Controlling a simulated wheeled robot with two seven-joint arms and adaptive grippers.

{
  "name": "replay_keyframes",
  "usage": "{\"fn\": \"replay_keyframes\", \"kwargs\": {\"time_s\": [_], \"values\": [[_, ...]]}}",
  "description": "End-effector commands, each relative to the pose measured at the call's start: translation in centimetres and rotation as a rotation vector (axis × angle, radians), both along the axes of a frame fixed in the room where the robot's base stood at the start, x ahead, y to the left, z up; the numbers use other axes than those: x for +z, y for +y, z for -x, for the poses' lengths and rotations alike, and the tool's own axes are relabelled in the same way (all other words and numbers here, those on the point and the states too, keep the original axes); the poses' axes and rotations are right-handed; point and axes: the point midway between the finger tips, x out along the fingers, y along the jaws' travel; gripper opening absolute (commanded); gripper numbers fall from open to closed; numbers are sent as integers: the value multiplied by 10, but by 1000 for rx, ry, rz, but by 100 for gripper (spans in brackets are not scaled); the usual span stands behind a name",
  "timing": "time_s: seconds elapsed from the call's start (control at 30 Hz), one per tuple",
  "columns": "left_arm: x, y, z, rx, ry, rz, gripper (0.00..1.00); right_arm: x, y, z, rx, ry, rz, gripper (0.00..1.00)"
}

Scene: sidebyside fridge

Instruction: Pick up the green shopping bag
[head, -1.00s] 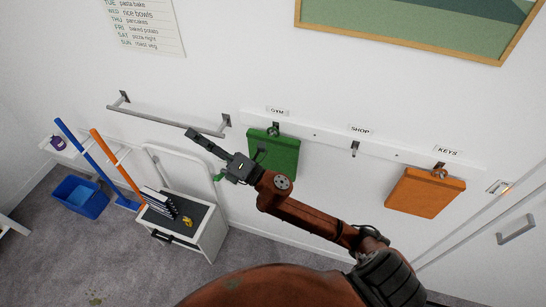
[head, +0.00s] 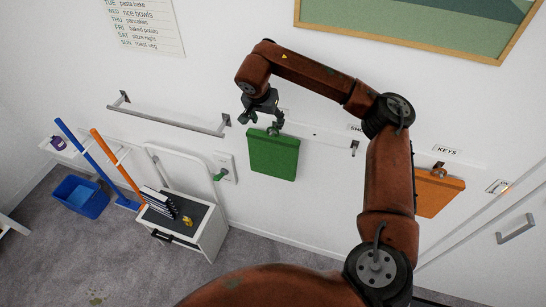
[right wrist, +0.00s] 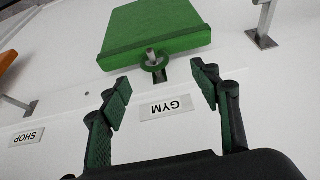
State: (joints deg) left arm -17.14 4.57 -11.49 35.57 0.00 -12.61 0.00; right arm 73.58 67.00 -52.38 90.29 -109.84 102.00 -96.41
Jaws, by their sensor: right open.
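The green shopping bag (head: 273,155) hangs on the white wall from a hook under the label GYM. In the right wrist view the bag (right wrist: 155,28) lies at the top, with its green ring (right wrist: 154,62) around the metal hook. My right gripper (head: 263,119) is just above the bag's top edge in the head view. Its fingers are open and empty. In the right wrist view the gripper's fingertips (right wrist: 158,82) stand apart on either side of the ring's line, with no contact visible. My left gripper is not in view.
The hook rail (head: 320,138) also bears an empty hook (head: 354,148) and an orange bag (head: 438,190), partly behind my right arm. A metal bar (head: 165,117) sticks out left of the green bag. A small cabinet (head: 205,235) stands below left. The wall below the bag is clear.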

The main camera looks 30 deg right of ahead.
Motion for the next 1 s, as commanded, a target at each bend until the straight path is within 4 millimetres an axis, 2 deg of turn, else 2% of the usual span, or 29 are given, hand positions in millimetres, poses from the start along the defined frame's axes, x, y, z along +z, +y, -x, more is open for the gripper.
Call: {"fn": "replay_keyframes", "kwargs": {"time_s": [0.33, 0.6, 0.9, 1.0], "values": [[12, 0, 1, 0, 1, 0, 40, -30, -15, -5, -4, 7, 10, 57], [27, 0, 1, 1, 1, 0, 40, -64, -28, -10, -3, 5, 9, 57], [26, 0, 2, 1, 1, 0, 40, -70, -29, -12, -1, 4, 8, 57], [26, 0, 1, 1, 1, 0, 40, -70, -29, -12, -2, 4, 7, 51]]}}
